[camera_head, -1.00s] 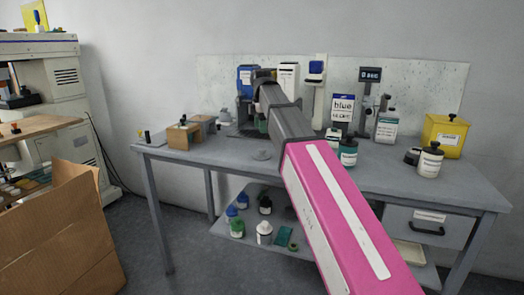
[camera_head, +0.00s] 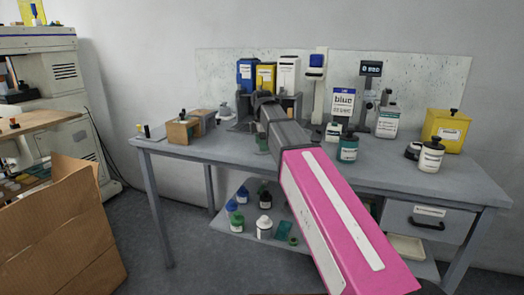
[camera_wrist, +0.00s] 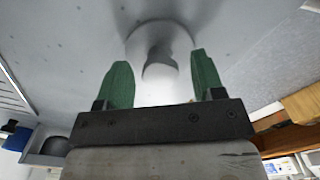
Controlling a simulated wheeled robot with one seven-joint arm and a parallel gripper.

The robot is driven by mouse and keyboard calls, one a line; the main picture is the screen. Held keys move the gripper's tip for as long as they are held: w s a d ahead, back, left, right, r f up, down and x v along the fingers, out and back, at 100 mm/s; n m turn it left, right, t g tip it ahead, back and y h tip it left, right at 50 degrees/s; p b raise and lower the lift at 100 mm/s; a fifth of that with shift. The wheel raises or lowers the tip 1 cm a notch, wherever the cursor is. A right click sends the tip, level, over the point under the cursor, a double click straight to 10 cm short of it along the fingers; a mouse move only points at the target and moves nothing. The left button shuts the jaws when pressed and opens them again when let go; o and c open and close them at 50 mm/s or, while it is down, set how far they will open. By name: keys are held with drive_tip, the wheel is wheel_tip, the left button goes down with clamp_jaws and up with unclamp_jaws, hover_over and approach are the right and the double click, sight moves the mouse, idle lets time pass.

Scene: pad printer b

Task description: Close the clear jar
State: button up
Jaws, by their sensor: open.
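My gripper (camera_wrist: 161,75) is open, its two green fingers apart, and points down at the bench. In the wrist view a grey round lid-like piece with a knob (camera_wrist: 160,58) lies on the bench. The knob shows between the finger tips; I cannot tell whether they touch it. In the head view my gripper (camera_head: 262,145) is over the middle of the bench and hides this piece. A pale, see-through-looking vessel (camera_head: 226,114) stands at the back left of the bench; it may be the clear jar, but it is too small to tell.
A cardboard box (camera_head: 183,130) stands on the left of the bench (camera_head: 205,160). A teal bottle (camera_head: 347,149), a white bottle (camera_head: 431,156) and a yellow bin (camera_head: 446,130) stand to the right. Blue (camera_head: 247,75) and yellow (camera_head: 265,77) containers stand behind my gripper.

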drive_tip(key=shift+f, duration=0.5)
drive_tip(key=c, duration=1)
drive_tip(key=shift+r, duration=0.1)
